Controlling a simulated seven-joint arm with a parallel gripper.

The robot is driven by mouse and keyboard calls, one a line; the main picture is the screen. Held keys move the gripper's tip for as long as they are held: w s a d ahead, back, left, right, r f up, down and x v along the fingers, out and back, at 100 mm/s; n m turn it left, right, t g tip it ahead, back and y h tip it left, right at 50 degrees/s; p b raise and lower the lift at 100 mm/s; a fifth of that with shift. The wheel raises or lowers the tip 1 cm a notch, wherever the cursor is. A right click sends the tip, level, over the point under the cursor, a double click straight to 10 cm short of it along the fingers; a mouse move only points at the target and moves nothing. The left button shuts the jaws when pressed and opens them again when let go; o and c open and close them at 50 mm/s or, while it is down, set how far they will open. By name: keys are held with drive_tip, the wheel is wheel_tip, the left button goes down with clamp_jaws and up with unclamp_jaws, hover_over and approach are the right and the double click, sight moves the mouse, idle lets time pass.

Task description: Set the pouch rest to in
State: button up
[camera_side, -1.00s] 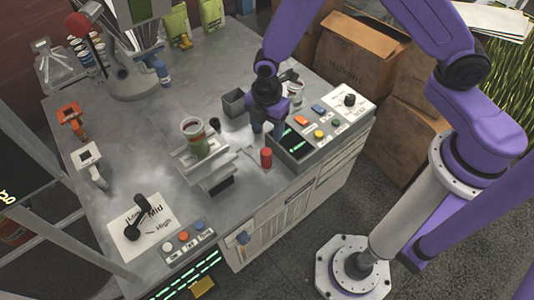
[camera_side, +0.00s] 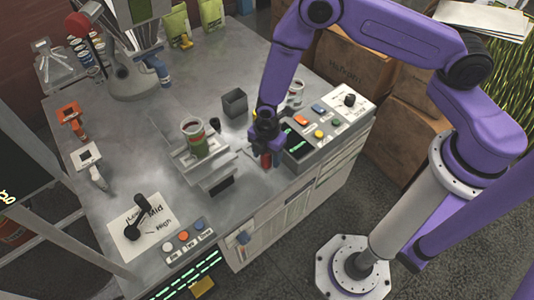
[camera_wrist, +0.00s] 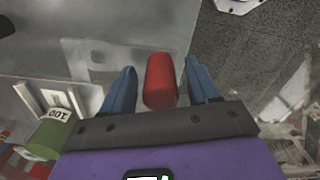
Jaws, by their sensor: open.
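A red upright knob (camera_side: 266,160) stands on the metal table top beside a thin dark slot-like line, near the front edge. In the wrist view the red knob (camera_wrist: 160,82) lies between the two blue fingers of my gripper (camera_wrist: 160,72), with a small gap showing on each side. In the side view my gripper (camera_side: 265,146) points down over the knob and partly hides it. My gripper is open. No readable label marks the pouch rest or its in position.
A control box (camera_side: 318,135) with coloured buttons stands close to the right of my gripper. A metal stand (camera_side: 210,170) holding a green and red can (camera_side: 193,138) is to the left. A dark open box (camera_side: 235,102) stands behind.

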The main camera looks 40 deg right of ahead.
clamp_jaws()
